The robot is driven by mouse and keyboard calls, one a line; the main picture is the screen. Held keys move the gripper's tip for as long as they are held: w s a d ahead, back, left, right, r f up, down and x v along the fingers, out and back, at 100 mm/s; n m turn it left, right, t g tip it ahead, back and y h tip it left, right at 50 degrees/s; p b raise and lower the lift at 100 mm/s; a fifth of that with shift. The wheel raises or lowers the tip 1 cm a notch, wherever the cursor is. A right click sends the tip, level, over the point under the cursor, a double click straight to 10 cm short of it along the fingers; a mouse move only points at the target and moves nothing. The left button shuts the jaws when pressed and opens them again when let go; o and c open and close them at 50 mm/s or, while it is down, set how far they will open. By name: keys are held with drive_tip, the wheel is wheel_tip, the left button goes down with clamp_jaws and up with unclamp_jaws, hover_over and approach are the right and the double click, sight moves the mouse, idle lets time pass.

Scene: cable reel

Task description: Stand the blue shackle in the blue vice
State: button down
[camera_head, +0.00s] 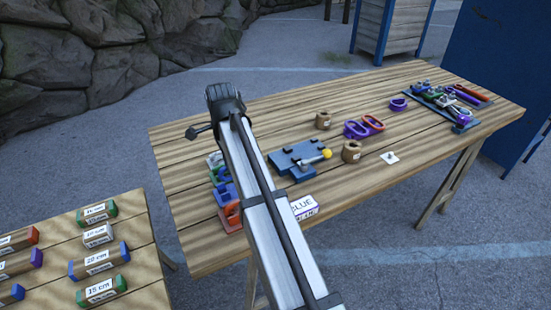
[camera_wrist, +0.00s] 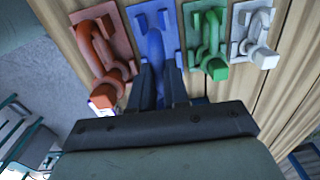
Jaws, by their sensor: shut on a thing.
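In the wrist view my gripper (camera_wrist: 160,75) is shut on the blue shackle (camera_wrist: 155,88), which shows as a blue strip between the two fingers. The blue holder (camera_wrist: 152,32) lies just beyond the fingertips; I cannot tell whether the shackle still touches it. In the head view the blue vice (camera_head: 283,160) stands on the wooden table, with a grey bar and a yellow ball (camera_head: 327,153) at its right. The vice is not seen in the wrist view.
Red (camera_wrist: 100,45), green (camera_wrist: 208,40) and white (camera_wrist: 256,35) shackles on like-coloured holders flank the blue one closely. A glue box (camera_head: 304,207), brown pots (camera_head: 351,151), purple and orange rings and a tool tray stand on the table. The right front is mostly clear.

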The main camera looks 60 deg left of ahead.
drive_tip(key=w+a+r, duration=0.2)
drive_tip(key=w, duration=0.9)
drive_tip(key=w+a+r, duration=0.1)
drive_tip(key=w+r, duration=0.1)
drive_tip(key=w, duration=0.9)
drive_tip(key=shift+w+a, duration=0.35)
drive_tip(key=shift+f, duration=0.2)
drive_tip(key=shift+f, duration=2.85)
drive_tip(key=shift+f, duration=0.35)
drive_tip(key=c, duration=1)
unclamp_jaws()
drive_tip(key=shift+c, duration=0.2)
drive_tip(key=shift+f, duration=0.1)
